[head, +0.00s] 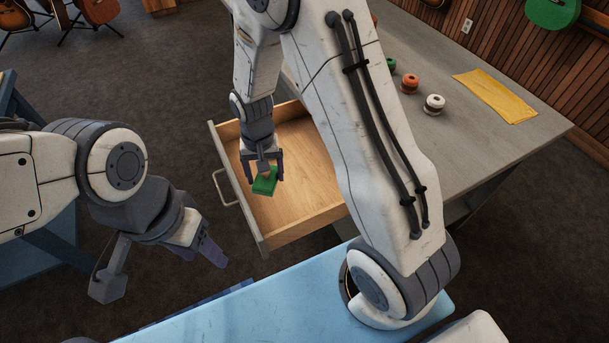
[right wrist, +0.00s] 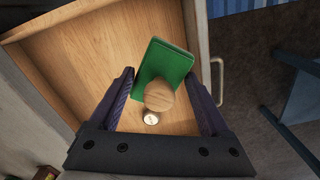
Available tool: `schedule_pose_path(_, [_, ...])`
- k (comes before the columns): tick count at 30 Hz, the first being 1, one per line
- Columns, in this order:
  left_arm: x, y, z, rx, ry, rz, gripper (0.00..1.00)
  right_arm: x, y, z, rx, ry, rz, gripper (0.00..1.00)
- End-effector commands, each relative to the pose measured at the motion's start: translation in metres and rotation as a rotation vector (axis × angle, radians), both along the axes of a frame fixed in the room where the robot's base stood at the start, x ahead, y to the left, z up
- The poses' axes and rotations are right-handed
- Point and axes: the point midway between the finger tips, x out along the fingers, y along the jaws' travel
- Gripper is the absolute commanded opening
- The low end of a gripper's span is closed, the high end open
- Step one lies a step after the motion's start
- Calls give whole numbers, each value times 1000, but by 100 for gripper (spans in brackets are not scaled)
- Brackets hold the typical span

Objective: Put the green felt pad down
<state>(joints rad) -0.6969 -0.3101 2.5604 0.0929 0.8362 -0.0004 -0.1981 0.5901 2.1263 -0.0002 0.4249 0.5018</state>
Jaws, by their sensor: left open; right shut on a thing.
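The green felt pad (head: 265,184) is a small green block with a round wooden knob (right wrist: 159,96) on it. My right gripper (head: 266,168) is shut on it, inside the outline of the open wooden drawer (head: 298,206). In the right wrist view the pad (right wrist: 167,62) lies between the two fingers, over the drawer floor (right wrist: 88,55). I cannot tell whether it touches the floor. My left gripper (head: 205,250) is open and empty, left of the drawer and in front of it.
A grey counter (head: 480,165) holds an orange spool (head: 410,82), a white spool (head: 434,104) and a yellow cloth (head: 495,95). A blue surface (head: 240,315) lies in the foreground. The drawer floor around the pad looks mostly bare. A small pale disc (right wrist: 151,118) shows near the knob.

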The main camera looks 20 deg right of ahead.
Motion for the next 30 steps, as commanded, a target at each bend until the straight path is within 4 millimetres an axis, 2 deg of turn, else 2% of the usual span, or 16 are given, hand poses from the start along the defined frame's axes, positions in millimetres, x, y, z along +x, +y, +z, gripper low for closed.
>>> schedule_pose_path(1, [0, 0, -33, 0, 0, 0, 55, 7, -13, -22, 1, -7, -74, 23])
schedule_pose_path(6, [0, 0, -74, 0, 0, 0, 55, 18, -47, -34, 0, -5, -283, 23])
schedule_pose_path(9, [0, 0, -89, 0, 0, 0, 55, 20, -62, -36, 1, -4, -372, 23])
schedule_pose_path(14, [0, 0, -98, 0, 0, 0, 55, 21, -74, -39, 0, -1, -445, 23])
schedule_pose_path(22, [0, 0, -105, -1, -1, 0, 55, 20, -76, -83, -2, 5, -457, 23])
schedule_pose_path(30, [0, 0, -108, 0, 0, 0, 55, 20, -76, -107, -1, 2, -455, 23])
